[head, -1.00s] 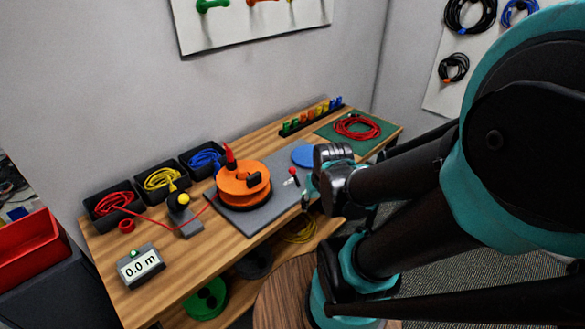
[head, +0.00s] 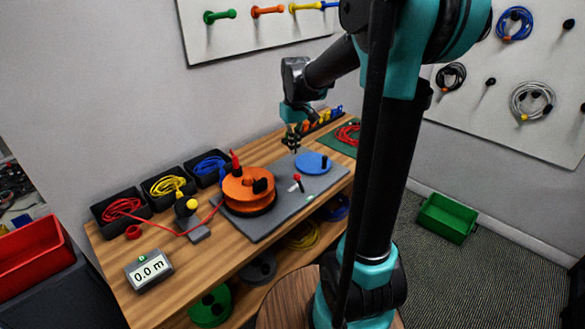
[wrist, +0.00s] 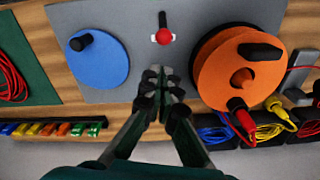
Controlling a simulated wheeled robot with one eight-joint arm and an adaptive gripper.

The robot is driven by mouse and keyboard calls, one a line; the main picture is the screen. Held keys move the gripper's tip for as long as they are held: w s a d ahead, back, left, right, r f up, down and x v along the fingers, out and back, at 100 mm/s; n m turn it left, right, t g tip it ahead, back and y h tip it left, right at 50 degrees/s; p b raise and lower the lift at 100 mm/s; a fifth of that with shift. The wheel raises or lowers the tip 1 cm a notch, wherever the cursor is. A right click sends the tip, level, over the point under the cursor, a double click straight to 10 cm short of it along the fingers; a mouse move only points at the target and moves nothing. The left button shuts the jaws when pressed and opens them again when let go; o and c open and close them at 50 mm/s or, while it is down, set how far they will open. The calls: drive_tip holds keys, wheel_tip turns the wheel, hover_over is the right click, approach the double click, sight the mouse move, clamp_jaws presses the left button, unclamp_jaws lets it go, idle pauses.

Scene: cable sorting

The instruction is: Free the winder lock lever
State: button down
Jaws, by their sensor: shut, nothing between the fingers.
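The lock lever has a red knob (head: 297,177) and stands on the grey winder base (head: 262,226), between the orange reel (head: 246,188) and the blue disc (head: 311,162). My gripper (head: 293,148) is raised above the back of the base, near the blue disc and apart from the lever. In the wrist view, the closed fingertips (wrist: 160,82) point toward the red knob (wrist: 163,36), with a gap between them. Nothing is held. The orange reel (wrist: 210,80) is right of the fingers and the blue disc (wrist: 98,65) is left. The lever's lower part is partly hidden by its knob in the wrist view.
Bins of red, yellow and blue cable (head: 165,188) line the back left. A red cable runs to the reel. A meter (head: 149,270) reads 0.0 m. A coloured clip rack (wrist: 50,128) stands behind. A red coil on a green mat (head: 346,135) lies at the far end.

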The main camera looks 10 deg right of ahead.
sight(300, 184)
drive_tip(key=shift+n+g, duration=0.6)
drive_tip(key=w+r, duration=0.1)
drive_tip(key=w+a, duration=0.1)
drive_tip(key=w, duration=0.1)
drive_tip(key=w+a+r, duration=0.1)
drive_tip(key=shift+w+r, duration=0.3)
drive_tip(key=shift+w, duration=0.05)
drive_tip(key=f, duration=1)
drive_tip(key=shift+s+f, duration=0.15)
drive_tip(key=shift+s, duration=0.2)
drive_tip(key=shift+s+d+f, duration=0.1)
drive_tip(key=shift+s+d, duration=0.2)
drive_tip(key=shift+s, duration=0.3)
drive_tip(key=shift+s+d, duration=0.25)
drive_tip(key=shift+s, duration=0.35)
drive_tip(key=shift+s+d+f, duration=0.15)
drive_tip(key=shift+s+d, duration=0.1)
drive_tip(key=shift+s, duration=0.35)
drive_tip(key=shift+s+d, duration=0.1)
drive_tip(key=shift+s+d+r+t, duration=0.1)
drive_tip(key=shift+s+r+t, duration=0.1)
drive_tip(key=shift+t, duration=0.1)
drive_tip(key=shift+s+d+r+t+y, duration=0.15)
drive_tip(key=shift+t+y, duration=0.15)
drive_tip(key=shift+y, duration=0.1)
